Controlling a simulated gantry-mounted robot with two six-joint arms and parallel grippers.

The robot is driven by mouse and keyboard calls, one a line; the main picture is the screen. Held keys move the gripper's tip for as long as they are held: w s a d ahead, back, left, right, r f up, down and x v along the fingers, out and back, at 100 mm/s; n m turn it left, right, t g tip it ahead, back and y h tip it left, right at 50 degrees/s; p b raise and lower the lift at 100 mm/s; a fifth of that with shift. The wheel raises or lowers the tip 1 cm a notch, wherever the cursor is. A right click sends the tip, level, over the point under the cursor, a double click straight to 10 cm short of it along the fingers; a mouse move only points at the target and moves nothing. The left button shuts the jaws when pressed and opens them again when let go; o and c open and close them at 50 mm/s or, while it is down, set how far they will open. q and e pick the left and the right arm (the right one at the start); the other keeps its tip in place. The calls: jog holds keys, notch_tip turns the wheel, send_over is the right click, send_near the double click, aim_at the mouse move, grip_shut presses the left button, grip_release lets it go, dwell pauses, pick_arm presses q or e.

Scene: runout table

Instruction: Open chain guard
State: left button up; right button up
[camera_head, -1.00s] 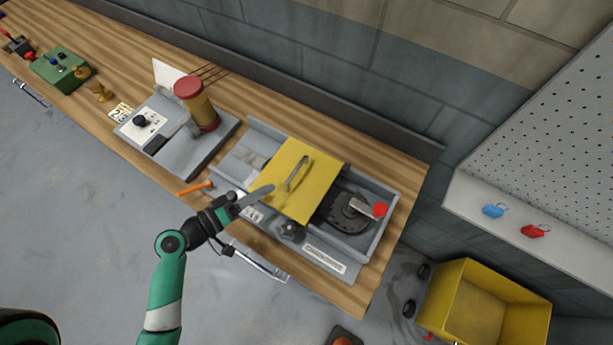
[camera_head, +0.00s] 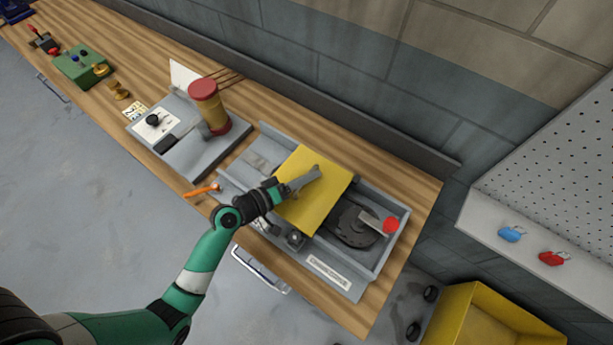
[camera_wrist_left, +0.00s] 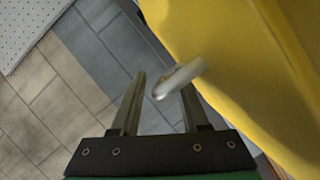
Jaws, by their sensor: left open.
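The chain guard is a yellow plate (camera_head: 322,199) lying over the middle of the grey machine tray on the bench. Its grey bar handle is mostly hidden behind my gripper in the head view. My left gripper (camera_head: 308,179) is over the guard, at the handle. In the left wrist view the gripper (camera_wrist_left: 160,95) is open, with the pale handle (camera_wrist_left: 180,78) near the fingertips and crossing the right finger; contact cannot be told. The guard (camera_wrist_left: 235,60) fills the right side there. My right gripper is not in view.
The grey tray (camera_head: 337,274) holds a dark round part (camera_head: 352,228) and a red knob (camera_head: 391,224) right of the guard. A red-topped cylinder (camera_head: 209,106) stands to the left. An orange-handled tool (camera_head: 202,190) lies near the front edge. A yellow bin (camera_head: 470,325) is lower right.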

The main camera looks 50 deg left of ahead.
pick_arm(q)
grip_shut()
dwell(1.4)
